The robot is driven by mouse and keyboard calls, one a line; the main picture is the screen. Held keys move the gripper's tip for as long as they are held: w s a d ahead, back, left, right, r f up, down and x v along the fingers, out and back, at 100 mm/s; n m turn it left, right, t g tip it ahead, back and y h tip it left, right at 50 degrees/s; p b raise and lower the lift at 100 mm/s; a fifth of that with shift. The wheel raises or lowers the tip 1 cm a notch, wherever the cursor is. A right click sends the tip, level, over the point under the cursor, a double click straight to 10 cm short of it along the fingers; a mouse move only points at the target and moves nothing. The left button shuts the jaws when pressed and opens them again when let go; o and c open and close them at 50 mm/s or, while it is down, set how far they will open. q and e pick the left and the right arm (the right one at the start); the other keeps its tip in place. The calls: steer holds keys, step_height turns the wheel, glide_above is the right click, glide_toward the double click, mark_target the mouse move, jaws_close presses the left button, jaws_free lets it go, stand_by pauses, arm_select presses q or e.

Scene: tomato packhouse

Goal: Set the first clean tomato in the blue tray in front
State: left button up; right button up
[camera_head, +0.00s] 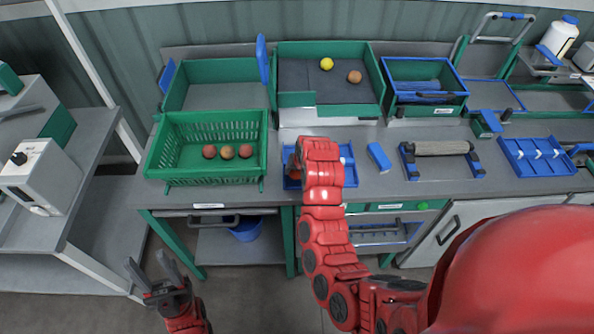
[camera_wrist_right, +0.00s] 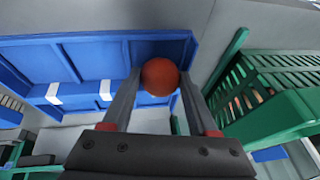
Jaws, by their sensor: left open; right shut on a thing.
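The blue tray (camera_head: 349,166) lies on the bench in front, and my right arm covers much of it in the head view. In the right wrist view the blue tray (camera_wrist_right: 50,62) shows white strips across it. My right gripper (camera_wrist_right: 159,84) is shut on an orange-red tomato (camera_wrist_right: 160,76), held between the fingertips over the tray's edge area. I cannot tell whether the tomato touches the tray. In the head view my arm mostly hides this gripper. My left gripper (camera_head: 147,264) is open and empty, low in front of the bench at the left.
A green basket (camera_head: 205,180) with 3 tomatoes stands left of the blue tray. Behind is a green bin (camera_head: 296,100) with a yellow and an orange-brown tomato. A blue block (camera_head: 379,157) and a roller stand (camera_head: 441,148) are to the right. Another blue tray (camera_head: 520,172) lies at far right.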

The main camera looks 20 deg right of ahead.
steer(key=o, duration=1)
steer(key=c, duration=0.3)
steer(key=shift+c, duration=0.2)
steer(key=shift+r+p, duration=0.5)
steer(key=shift+r, duration=2.5)
